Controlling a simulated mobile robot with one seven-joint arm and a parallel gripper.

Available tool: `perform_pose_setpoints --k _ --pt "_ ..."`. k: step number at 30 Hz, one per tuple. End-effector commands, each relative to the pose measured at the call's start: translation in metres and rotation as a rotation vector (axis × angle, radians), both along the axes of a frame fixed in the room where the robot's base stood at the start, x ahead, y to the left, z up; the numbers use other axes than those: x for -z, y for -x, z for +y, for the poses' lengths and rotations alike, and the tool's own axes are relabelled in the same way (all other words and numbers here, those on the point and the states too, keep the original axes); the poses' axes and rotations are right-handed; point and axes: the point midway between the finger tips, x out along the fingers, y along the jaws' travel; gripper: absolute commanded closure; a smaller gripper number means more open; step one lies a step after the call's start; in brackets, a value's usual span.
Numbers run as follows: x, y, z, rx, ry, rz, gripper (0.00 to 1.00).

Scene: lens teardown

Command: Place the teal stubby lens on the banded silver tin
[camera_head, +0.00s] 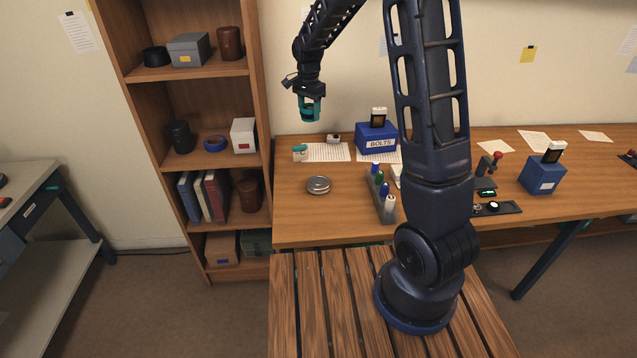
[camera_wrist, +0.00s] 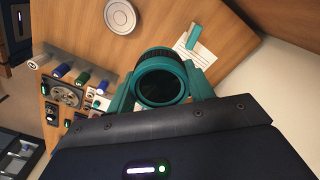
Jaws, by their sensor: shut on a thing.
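My gripper (camera_head: 309,108) is shut on the teal stubby lens (camera_wrist: 160,82), whose dark glass and black ribbed ring face the wrist camera. In the head view the gripper is high above the desk's back left part, and the lens is too small there to tell clearly from the teal fingers. The banded silver tin (camera_head: 318,185) lies flat on the desk's left part, below the gripper and nearer the front edge. It also shows in the wrist view (camera_wrist: 120,16) at the top, apart from the lens. Nothing rests on the tin.
A rack of several bottles (camera_head: 383,200) stands right of the tin. A blue BOLTS box (camera_head: 376,138) and a small white-and-teal thing (camera_head: 300,153) are farther back. A shelf unit (camera_head: 262,120) rises at the left. The desk around the tin is clear.

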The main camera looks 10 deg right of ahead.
Motion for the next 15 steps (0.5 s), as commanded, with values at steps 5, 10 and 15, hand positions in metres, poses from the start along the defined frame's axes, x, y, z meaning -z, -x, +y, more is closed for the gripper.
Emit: perform_pose_setpoints --k 5,10,15 --pt "-0.001 0.054 -0.01 -0.013 -0.002 0.001 0.74" --pt "0.002 0.089 -0.018 -0.02 -0.003 0.001 0.74" --pt "0.005 0.105 -0.021 -0.024 -0.003 0.003 0.74"
